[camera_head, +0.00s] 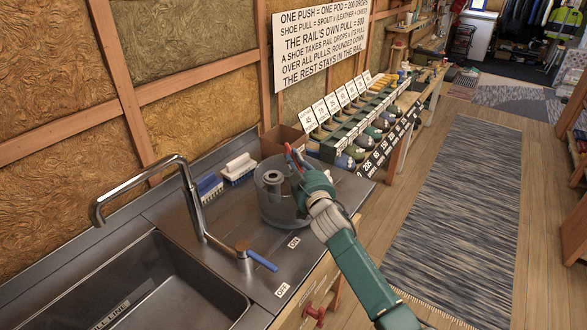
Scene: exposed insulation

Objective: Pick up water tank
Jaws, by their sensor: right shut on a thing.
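The water tank (271,205) looks like a clear, round, open-topped container with a grey post inside. It stands on the dark metal counter to the right of the sink. My right gripper (296,165) is at the tank's right rim, shut on it, with a green body and red and blue parts near the fingers. The hand hides part of the tank's right side. My left gripper does not show.
A sink (140,290) with a tall faucet (190,195) and blue-tipped lever (262,261) lies left of the tank. Shoes on a labelled rack (345,130) stand beyond.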

